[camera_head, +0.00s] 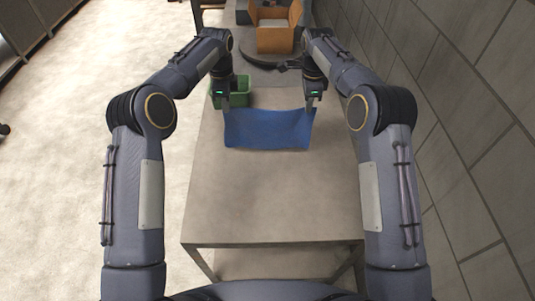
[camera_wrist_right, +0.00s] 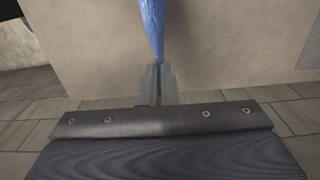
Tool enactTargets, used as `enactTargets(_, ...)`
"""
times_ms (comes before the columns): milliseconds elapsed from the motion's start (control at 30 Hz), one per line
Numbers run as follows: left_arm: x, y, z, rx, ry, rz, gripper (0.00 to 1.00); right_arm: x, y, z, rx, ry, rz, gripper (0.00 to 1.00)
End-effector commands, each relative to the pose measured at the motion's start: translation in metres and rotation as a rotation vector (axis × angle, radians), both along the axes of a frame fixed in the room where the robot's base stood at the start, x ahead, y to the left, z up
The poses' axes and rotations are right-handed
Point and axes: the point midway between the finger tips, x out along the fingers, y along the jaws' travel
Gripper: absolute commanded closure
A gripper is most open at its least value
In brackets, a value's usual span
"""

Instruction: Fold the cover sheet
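The blue cover sheet (camera_head: 268,131) hangs between my two grippers over the table (camera_head: 275,205), its top edge sagging a little in the middle. My left gripper (camera_head: 227,106) is at the sheet's top left corner and looks shut on it. My right gripper (camera_head: 311,106) is at the top right corner. In the right wrist view the right gripper's fingers (camera_wrist_right: 158,70) are closed together on a narrow gathered end of the sheet (camera_wrist_right: 153,25). Whether the sheet's lower edge touches the table cannot be told.
A green bin (camera_head: 240,94) stands just behind my left gripper at the table's left edge. An orange-brown open box (camera_head: 274,40) sits at the far end on a dark round base (camera_head: 262,62). The near half of the table is bare. A tiled wall (camera_head: 455,110) runs along the right.

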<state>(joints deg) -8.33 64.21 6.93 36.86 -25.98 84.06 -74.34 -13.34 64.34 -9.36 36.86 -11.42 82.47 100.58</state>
Motion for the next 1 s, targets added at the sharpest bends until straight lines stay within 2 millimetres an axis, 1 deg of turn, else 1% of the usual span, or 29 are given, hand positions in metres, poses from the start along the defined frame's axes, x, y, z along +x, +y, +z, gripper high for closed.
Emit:
enactTargets(33, 0.001, 0.000, 0.005, 0.000, -0.002, 0.001, 1.00, 0.000, 0.000, 0.005, 0.000, -0.002, 0.000, 1.00)
enactTargets(133, 0.000, 0.000, 0.009, 0.000, 0.000, 0.000, 1.00, 0.000, 0.000, 0.009, -0.001, 0.000, 0.000, 1.00)
enactTargets(567, 0.001, 0.000, 0.008, 0.001, -0.005, 0.000, 1.00, 0.001, 0.000, 0.008, -0.001, -0.005, -0.001, 1.00)
enactTargets(667, 0.009, 0.000, 0.002, 0.001, -0.038, 0.001, 1.00, 0.009, 0.000, 0.002, -0.001, -0.038, -0.001, 1.00)
enactTargets(767, 0.025, 0.000, -0.008, 0.002, -0.111, 0.000, 1.00, 0.025, 0.000, -0.008, -0.001, -0.110, 0.000, 1.00)
enactTargets(833, 0.041, 0.000, -0.017, 0.002, -0.183, 0.000, 1.00, 0.041, 0.000, -0.017, -0.001, -0.183, 0.000, 1.00)
enactTargets(867, 0.039, 0.000, -0.020, 0.002, -0.195, -0.001, 1.00, 0.039, 0.000, -0.019, -0.001, -0.194, 0.001, 1.00)
enactTargets(1000, 0.030, 0.001, -0.040, 0.002, -0.239, -0.002, 1.00, 0.030, 0.000, -0.040, -0.001, -0.238, 0.001, 1.00)
